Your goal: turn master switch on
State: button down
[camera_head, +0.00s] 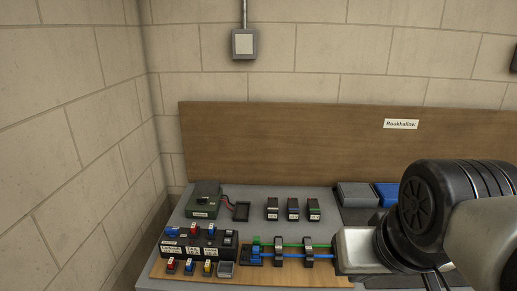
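A black control panel (200,243) sits on the table at the left. It carries several small blue and red parts, white labels and a dark switch-like part (229,237) at its right end. The label text is too small to read, so I cannot tell which part is the master switch or how it is set. My arm (440,215) fills the right side, to the right of the panel and apart from it. The fingers of my gripper do not show.
A green box (203,202) with a lead to a small black tray stands behind the panel. Several small dark blocks (293,209) stand to its right. Tubes with black clamps (307,253) lie right of the panel. Grey and blue bins (357,194) are behind my arm. Walls close the left and back.

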aim_at(172, 232)
jog(key=u, duration=1.2)
jog(key=i+j+z, duration=0.2)
jog(key=j, duration=0.15)
jog(key=i+j+z, duration=0.2)
jog(key=j, duration=0.2)
jog(key=i+j+z, duration=0.2)
jog(key=j, duration=0.2)
jog(key=k, duration=0.05)
